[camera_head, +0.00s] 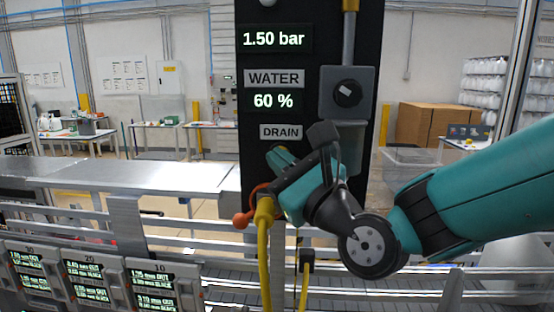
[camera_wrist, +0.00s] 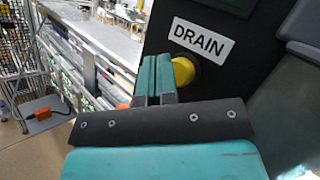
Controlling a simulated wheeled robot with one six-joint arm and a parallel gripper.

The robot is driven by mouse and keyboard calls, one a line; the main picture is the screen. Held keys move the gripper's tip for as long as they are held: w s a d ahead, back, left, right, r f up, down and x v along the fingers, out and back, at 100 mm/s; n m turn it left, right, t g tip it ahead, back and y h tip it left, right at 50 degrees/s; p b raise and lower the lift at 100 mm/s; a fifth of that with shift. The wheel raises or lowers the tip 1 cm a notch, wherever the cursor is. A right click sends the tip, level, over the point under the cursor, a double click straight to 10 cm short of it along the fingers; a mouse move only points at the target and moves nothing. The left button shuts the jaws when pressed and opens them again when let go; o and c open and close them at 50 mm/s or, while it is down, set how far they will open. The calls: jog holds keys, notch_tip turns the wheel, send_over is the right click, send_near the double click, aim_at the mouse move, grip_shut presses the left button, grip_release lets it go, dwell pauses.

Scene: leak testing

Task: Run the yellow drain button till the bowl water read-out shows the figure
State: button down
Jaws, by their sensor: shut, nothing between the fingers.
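The water read-out (camera_head: 273,101) on the dark panel shows 60 % under its WATER label. The yellow drain button (camera_wrist: 184,70) sits just below the DRAIN label (camera_wrist: 202,40) in the wrist view. My gripper (camera_wrist: 155,62) is shut and empty, its teal fingers reaching toward the panel and covering the button's left part. I cannot tell whether the fingertips touch the button. In the head view my gripper (camera_head: 281,153) is just under the DRAIN label (camera_head: 281,132) and largely hides the button there.
Above, a pressure read-out (camera_head: 274,39) shows 1.50 bar. A grey box with a black knob (camera_head: 347,93) is at the panel's right. An orange-red ball handle (camera_head: 242,220) and a yellow hose (camera_head: 264,250) are low in front. A metal bench (camera_head: 150,175) extends left.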

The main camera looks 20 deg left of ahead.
jog(key=shift+w+d+f, duration=0.15)
jog(key=shift+w+d, duration=0.1)
jog(key=shift+d, duration=0.1)
jog(key=s, duration=0.2)
jog(key=s+d, duration=0.1)
jog(key=s, duration=0.1)
jog(key=shift+s+d+p, duration=0.1)
jog(key=shift+s+p, duration=0.3)
